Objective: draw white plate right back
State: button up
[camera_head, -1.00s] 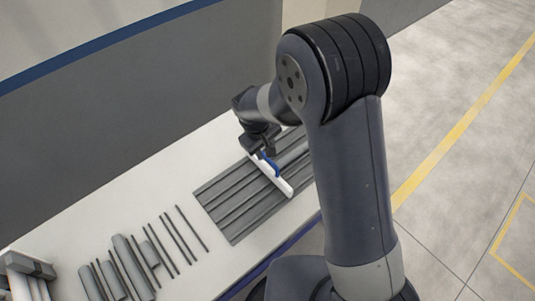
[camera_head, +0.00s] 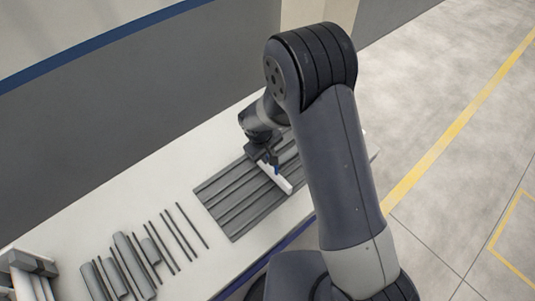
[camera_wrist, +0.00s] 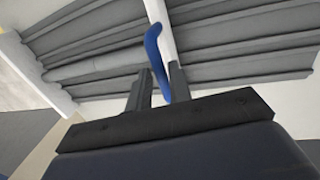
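A long, narrow white plate (camera_head: 284,183) lies across the grooved grey rack in the head view. It also shows at the top of the wrist view (camera_wrist: 157,12). A curved blue handle (camera_wrist: 154,50) is on the plate; only a small part of the handle shows in the head view (camera_head: 277,170). My gripper (camera_wrist: 160,82) is open, with one finger on each side of the handle's near part. A gap shows between the left finger and the handle; contact on the right is unclear. The far part of the plate is hidden behind my gripper in the head view.
The grooved grey rack (camera_head: 232,203) lies on a white table (camera_head: 190,265). Several grey pipes and rods (camera_head: 130,262) lie to its left, with a white-and-grey fixture (camera_head: 30,265) at the far left. A dark wall panel (camera_head: 130,110) stands behind the table.

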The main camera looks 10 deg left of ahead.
grip_shut()
jog(key=s+a+b, duration=0.6)
jog(key=s+a, duration=0.9)
jog(key=s, duration=0.2)
jog(key=shift+s+a, duration=0.35)
jog(key=shift+o, duration=1.7)
grip_release()
jog(key=shift+s+a, duration=0.1)
jog(key=shift+a, duration=0.05)
